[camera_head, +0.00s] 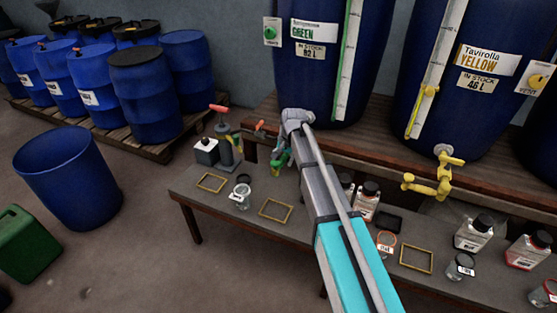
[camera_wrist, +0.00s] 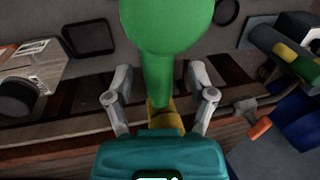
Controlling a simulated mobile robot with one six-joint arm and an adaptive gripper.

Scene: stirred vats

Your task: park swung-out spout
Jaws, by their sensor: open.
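A green spout part (camera_wrist: 160,75) fills the upper middle of the wrist view, with a round end at the top and a narrower stem below. The stem runs down between the two fingers of my gripper (camera_wrist: 161,97) to a brass-coloured piece (camera_wrist: 165,115). The fingers are apart, one on each side, with a visible gap to the stem. In the head view my gripper (camera_head: 281,160) is under the green-labelled vat (camera_head: 330,70), at the shelf's front edge. The green parts there are small and partly hidden by my arm, so the spout's angle is unclear.
A yellow spout (camera_head: 437,178) hangs from the yellow-labelled vat (camera_head: 425,110) at right. Bottles, jars and brass frames (camera_head: 276,210) crowd the low bench below. A pump with a red handle (camera_head: 219,108) stands left of my gripper. Floor is open at left, beside a blue drum (camera_head: 68,180).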

